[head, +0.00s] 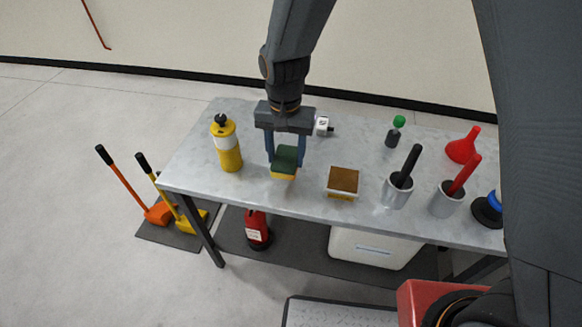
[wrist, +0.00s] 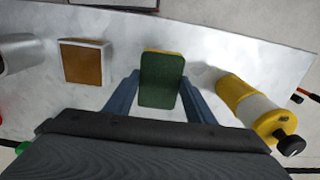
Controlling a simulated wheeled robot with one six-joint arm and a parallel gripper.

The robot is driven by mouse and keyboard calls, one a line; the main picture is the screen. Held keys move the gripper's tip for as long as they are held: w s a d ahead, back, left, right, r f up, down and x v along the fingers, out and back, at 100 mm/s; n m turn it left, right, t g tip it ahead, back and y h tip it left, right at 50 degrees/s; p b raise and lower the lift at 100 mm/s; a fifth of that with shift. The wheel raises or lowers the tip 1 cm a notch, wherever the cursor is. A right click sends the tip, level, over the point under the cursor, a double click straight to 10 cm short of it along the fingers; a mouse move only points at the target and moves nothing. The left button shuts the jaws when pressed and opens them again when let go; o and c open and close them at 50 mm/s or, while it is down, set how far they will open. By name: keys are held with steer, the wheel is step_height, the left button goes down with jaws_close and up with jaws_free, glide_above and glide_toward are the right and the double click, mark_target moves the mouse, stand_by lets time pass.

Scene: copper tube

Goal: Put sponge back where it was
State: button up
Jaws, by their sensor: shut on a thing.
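The sponge (head: 285,161) is a small block, dark green on top and yellow below. My gripper (head: 285,158) points down over the table and is shut on it, with one blue-grey finger on each side. The wrist view also shows the sponge (wrist: 161,82) between the two fingers. Whether the sponge touches the table or hangs just above it, I cannot tell. The grey table (head: 280,197) bears it all. A white tray with a brown top (head: 343,181) stands to the right of the sponge.
A yellow bottle (head: 227,145) stands close left of my gripper. A small white object (head: 323,126) lies behind it. To the right are metal cups (head: 397,192) with handled tools, a green-capped bottle (head: 395,131) and a red funnel (head: 465,146). The table's front left is clear.

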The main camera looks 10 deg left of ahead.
mark_target(288, 159)
steer(key=shift+w+d+f, duration=0.1)
steer(key=shift+d+f, duration=0.05)
steer(key=shift+f, duration=0.3)
steer(key=shift+w+d+f, duration=0.1)
steer(key=shift+d+f, duration=0.05)
steer(key=shift+f, duration=0.3)
steer(key=shift+s+f+p, duration=0.1)
steer(key=shift+f+p, duration=0.4)
steer(key=shift+f, duration=1.7)
steer(key=o, duration=0.9)
steer(key=shift+f, duration=0.1)
step_height(288, 159, up, 12)
steer(key=shift+r+b, duration=0.15)
steer(key=shift+b, duration=1)
